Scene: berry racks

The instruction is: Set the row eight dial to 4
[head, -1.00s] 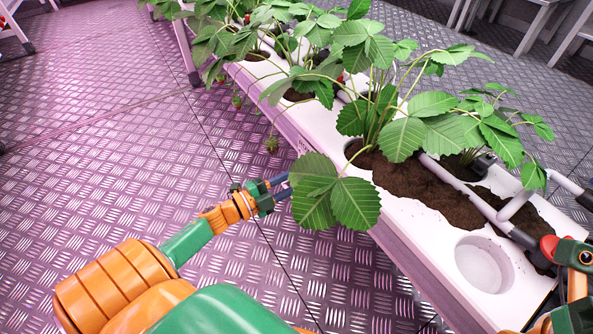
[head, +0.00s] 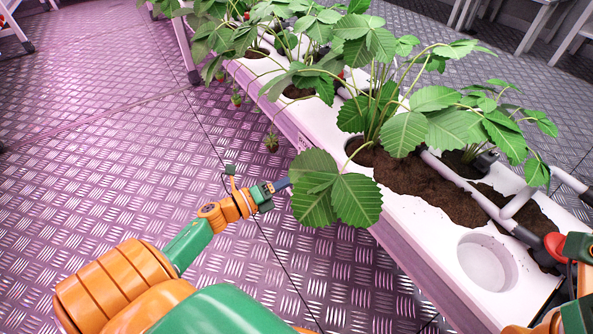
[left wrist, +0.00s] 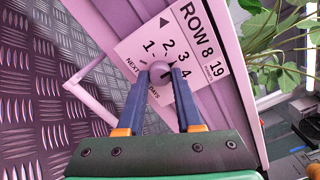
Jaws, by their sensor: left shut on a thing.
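The card is fixed to the side of the planter. My left gripper (left wrist: 160,76) is shut on the knob, one blue finger on each side. The fingers hide part of the dial, and I cannot tell for sure which number it points to. In the head view my left gripper (head: 283,185) reaches the planter's side behind a large leaf, which hides the dial.
The long white planter (head: 420,225) holds soil and strawberry plants (head: 390,110). An empty round hole (head: 486,262) is near its front end. A broad leaf (head: 337,198) hangs over the side by my left gripper. The metal floor to the left is clear.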

